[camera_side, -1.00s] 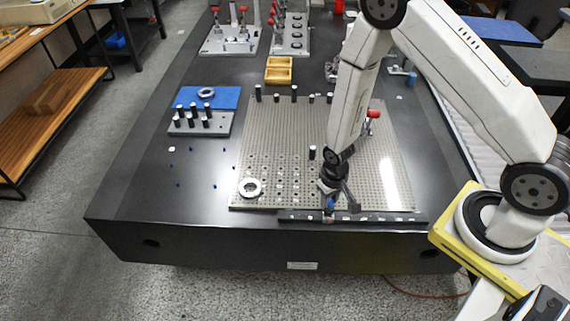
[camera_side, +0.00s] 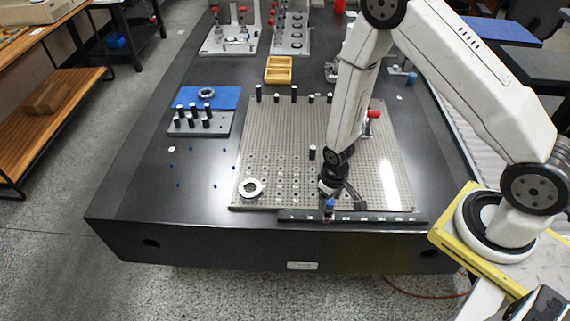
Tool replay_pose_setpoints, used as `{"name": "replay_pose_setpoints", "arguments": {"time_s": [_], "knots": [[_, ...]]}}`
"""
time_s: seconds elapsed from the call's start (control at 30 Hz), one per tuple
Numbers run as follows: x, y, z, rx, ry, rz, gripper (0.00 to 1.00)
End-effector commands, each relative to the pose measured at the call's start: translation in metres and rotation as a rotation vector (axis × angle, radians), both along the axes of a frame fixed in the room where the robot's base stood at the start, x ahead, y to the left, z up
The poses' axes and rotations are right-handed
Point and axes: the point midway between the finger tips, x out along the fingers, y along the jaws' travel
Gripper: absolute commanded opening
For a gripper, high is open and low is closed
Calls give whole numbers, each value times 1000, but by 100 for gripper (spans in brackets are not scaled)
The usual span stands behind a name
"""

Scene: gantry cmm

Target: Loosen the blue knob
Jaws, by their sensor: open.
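The blue knob (camera_side: 330,203) is small and sits on the dark rail (camera_side: 390,217) along the front edge of the perforated plate. My gripper (camera_side: 341,203) points down at the knob, with its jaws open. One finger is close to the knob's left side and the other is out to its right. The knob's lower part is hard to see, and I cannot tell whether a finger touches it.
The grey perforated plate (camera_side: 285,140) carries a metal ring (camera_side: 251,188), several black pins and a red-topped clamp (camera_side: 373,114). A block with black pegs (camera_side: 200,123) and a blue mat (camera_side: 228,95) lie left. The black table's (camera_side: 140,200) front left is mostly clear.

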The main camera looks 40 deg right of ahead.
Motion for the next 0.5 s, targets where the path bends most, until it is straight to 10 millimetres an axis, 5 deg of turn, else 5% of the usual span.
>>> {"name": "replay_pose_setpoints", "arguments": {"time_s": [0.5], "knots": [[1, 0, 20, 0, -3, 0, 73]]}}
